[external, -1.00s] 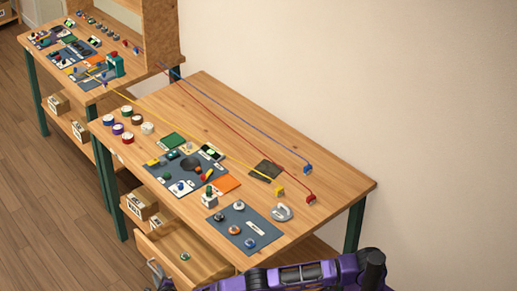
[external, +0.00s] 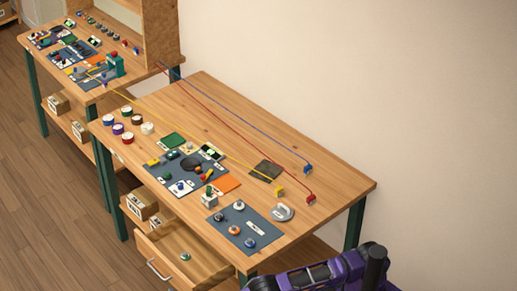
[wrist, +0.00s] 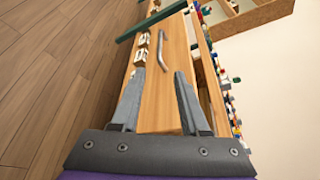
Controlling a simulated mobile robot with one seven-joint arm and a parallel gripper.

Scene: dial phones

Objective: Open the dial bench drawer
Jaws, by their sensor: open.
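The dial bench drawer (external: 205,250) is pulled out from under the near end of the bench, and its inside shows from above. A small green round item (external: 185,257) lies in it. Its metal bar handle (external: 158,270) is on the wooden front. In the wrist view the handle (wrist: 163,50) shows ahead of my gripper (wrist: 160,72). The two fingers are spread apart with nothing between them, and the handle is clear of them. My gripper is outside the external view, where only part of my purple arm shows at the bottom.
The bench top (external: 335,187) holds a blue-grey mat (external: 258,243) with several knobs, a parts mat (external: 160,172), and red, blue and yellow cords. Cardboard boxes (external: 142,203) stand on the shelf below. The floor (external: 50,210) left of the bench is clear.

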